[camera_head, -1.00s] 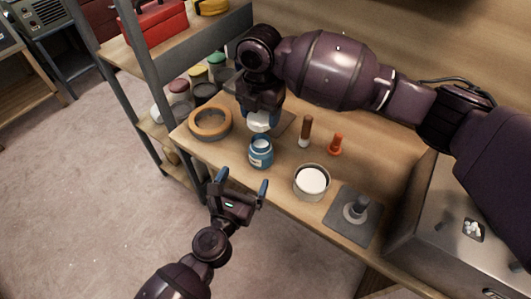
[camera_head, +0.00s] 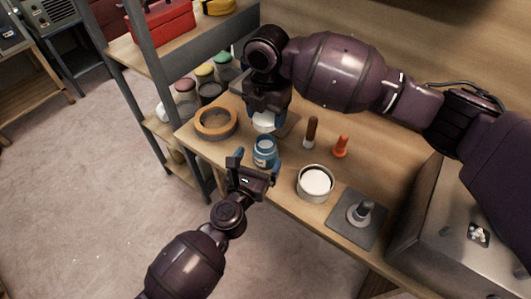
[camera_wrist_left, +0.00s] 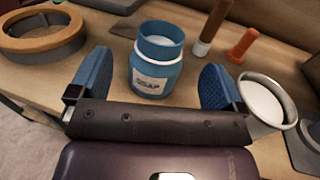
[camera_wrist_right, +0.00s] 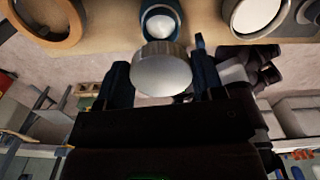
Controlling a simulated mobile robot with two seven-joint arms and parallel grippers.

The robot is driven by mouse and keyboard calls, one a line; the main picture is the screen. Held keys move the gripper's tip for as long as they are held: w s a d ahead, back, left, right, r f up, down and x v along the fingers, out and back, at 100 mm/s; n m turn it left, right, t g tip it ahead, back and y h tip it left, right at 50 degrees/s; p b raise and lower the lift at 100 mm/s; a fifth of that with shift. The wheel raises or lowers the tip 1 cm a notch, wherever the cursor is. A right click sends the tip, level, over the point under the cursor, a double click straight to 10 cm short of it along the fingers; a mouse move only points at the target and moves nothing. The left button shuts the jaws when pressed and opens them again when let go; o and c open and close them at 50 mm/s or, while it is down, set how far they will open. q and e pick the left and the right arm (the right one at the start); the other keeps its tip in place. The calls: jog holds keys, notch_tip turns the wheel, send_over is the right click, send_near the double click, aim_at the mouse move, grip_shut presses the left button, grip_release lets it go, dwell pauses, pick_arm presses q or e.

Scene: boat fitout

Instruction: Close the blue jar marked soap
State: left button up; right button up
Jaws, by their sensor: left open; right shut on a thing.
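The blue jar marked soap (camera_head: 265,154) stands open and upright on the wooden bench, with white contents showing. In the left wrist view the jar (camera_wrist_left: 155,72) sits between the spread blue fingers of my left gripper (camera_wrist_left: 155,85), with space on both sides. The left gripper (camera_head: 255,165) is open at the jar's near side. My right gripper (camera_wrist_right: 160,82) is shut on a white round lid (camera_wrist_right: 161,70). In the head view the lid (camera_head: 264,122) is held just behind and above the jar's mouth, apart from it.
An orange-topped ring (camera_head: 216,122) lies left of the jar. A brown-handled tool (camera_head: 311,132), an orange piece (camera_head: 340,146) and a round tin (camera_head: 315,183) stand to the right. A grey plate with a post (camera_head: 358,218) lies farther right.

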pick_arm(q)
jog(key=shift+x, duration=2.85)
jog(key=c, duration=1.3)
pick_arm(e)
send_over(267, 144)
jog(key=shift+f, duration=2.45)
jog(key=shift+f, duration=0.95)
pick_arm(q)
jog(key=shift+c, duration=0.2)
